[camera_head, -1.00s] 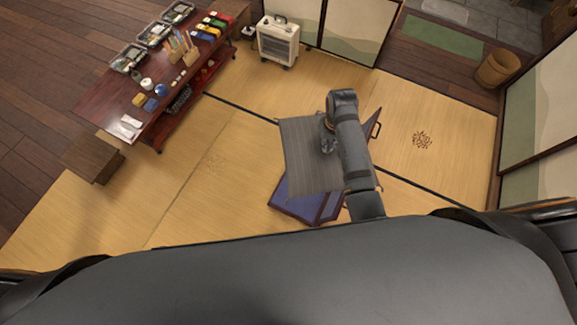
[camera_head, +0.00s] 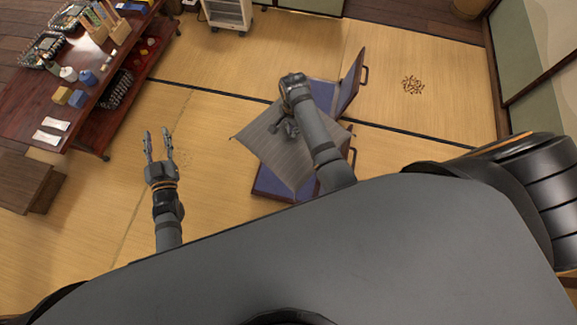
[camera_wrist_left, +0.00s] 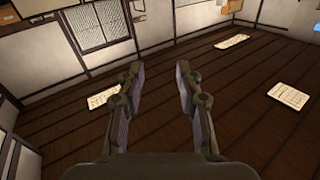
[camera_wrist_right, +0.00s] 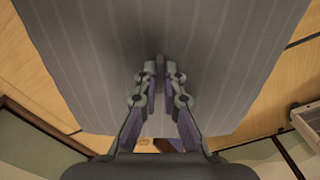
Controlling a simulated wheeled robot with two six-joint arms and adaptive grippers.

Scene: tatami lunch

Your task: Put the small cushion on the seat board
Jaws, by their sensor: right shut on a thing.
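The small cushion (camera_head: 272,158) is a flat grey square with fine stripes. My right gripper (camera_head: 287,127) is shut on it. In the right wrist view the cushion (camera_wrist_right: 235,50) fills the area beyond the fingers. The cushion overlaps the blue seat board (camera_head: 270,188) in the head view and hides most of it; the gap between them cannot be judged. The board has a dark wooden rim, and a raised blue part (camera_head: 325,92) with a handle stands beyond the cushion. My left gripper (camera_head: 157,140) is open and empty, left of the cushion.
A low red-brown table (camera_head: 100,105) with cups, trays and white packets stands at the upper left. A wooden box (camera_head: 28,182) is beside it. A white heater (camera_head: 228,12) is at the top.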

